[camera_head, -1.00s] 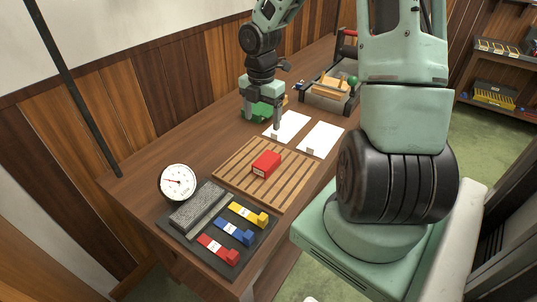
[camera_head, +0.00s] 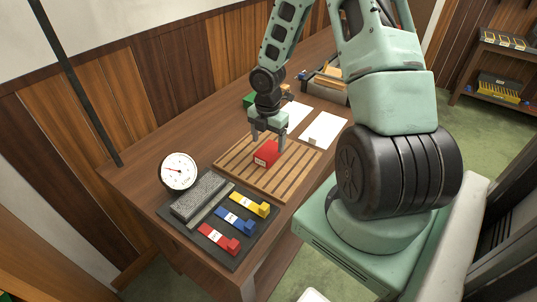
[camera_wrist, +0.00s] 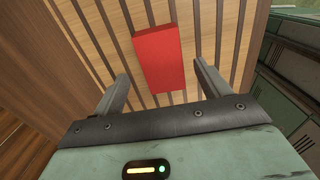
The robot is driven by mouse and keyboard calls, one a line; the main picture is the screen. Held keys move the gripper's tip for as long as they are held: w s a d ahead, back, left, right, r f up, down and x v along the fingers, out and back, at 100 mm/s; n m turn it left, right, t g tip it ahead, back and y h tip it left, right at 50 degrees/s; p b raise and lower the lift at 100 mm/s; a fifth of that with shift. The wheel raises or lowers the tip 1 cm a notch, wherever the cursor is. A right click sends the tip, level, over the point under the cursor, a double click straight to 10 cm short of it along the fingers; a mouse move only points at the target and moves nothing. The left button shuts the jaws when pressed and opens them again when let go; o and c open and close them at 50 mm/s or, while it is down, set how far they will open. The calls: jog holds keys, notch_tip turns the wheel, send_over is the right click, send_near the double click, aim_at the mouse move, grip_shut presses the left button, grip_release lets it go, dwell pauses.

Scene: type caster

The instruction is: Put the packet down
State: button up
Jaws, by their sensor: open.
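The red packet (camera_head: 266,153) with a small white label rests on the slatted wooden rack (camera_head: 235,170) on the desk. In the wrist view the packet (camera_wrist: 159,59) lies on the slats just beyond my fingertips. My gripper (camera_head: 269,143) is above the rack, pointing down at the packet. In the wrist view my gripper (camera_wrist: 160,85) is open, one finger to each side of the packet's near end, with gaps on both sides. The packet's near end looks clear of the fingers; the exact height between them is hard to tell.
A dark tray (camera_head: 197,240) with yellow, blue and red pieces lies in front of the rack. A round gauge (camera_head: 179,172) stands at the left. White sheets (camera_head: 322,130) lie behind right, with a grey bin (camera_head: 326,90) farther back. Bare slats surround the packet.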

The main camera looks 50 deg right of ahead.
aim_at(268, 150)
notch_tip(268, 150, down, 4)
jog(key=shift+s+a+f, duration=0.1)
jog(key=shift+s+f, duration=0.05)
jog(key=shift+f, duration=0.05)
grip_shut()
jog(key=shift+r, duration=0.2)
